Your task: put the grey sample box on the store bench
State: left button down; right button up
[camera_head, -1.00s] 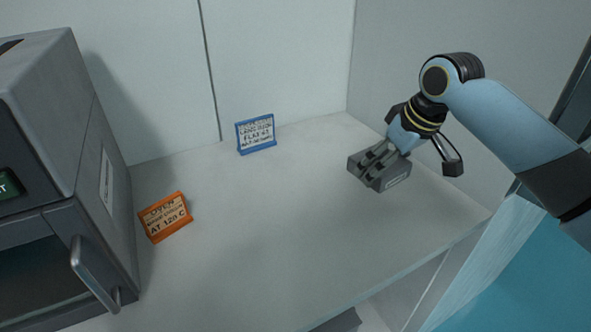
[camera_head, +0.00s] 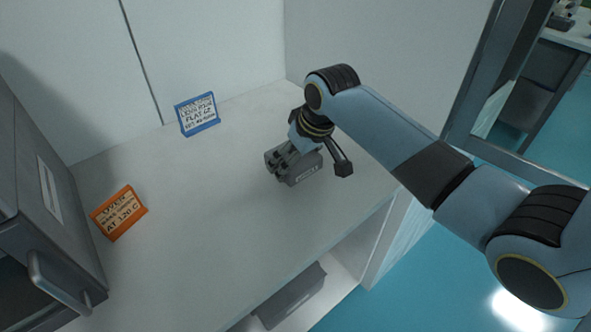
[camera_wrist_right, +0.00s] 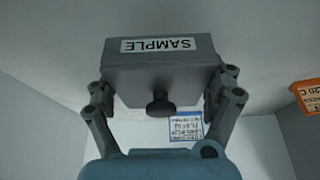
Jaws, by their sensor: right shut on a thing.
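The grey sample box (camera_head: 301,173) is in my right gripper (camera_head: 292,160), at or just over the right part of the pale bench top (camera_head: 217,207). I cannot tell whether the box touches the bench. In the right wrist view the box (camera_wrist_right: 161,71) has a white SAMPLE label and a dark round knob. The fingers of my right gripper (camera_wrist_right: 162,98) press on its two sides. My left gripper is not in view.
A blue sign (camera_head: 198,114) stands near the back wall and an orange oven sign (camera_head: 119,212) at left. A grey oven (camera_head: 45,200) fills the left edge. Another grey box (camera_head: 290,297) sits on the shelf below. The middle of the bench is clear.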

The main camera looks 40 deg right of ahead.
jog(key=shift+f, duration=2)
jog(key=shift+f, duration=0.1)
jog(key=o, duration=1.5)
jog(key=p+v, duration=0.1)
jog(key=v, duration=1.1)
jog(key=shift+a, duration=0.1)
jog(key=shift+s, duration=0.1)
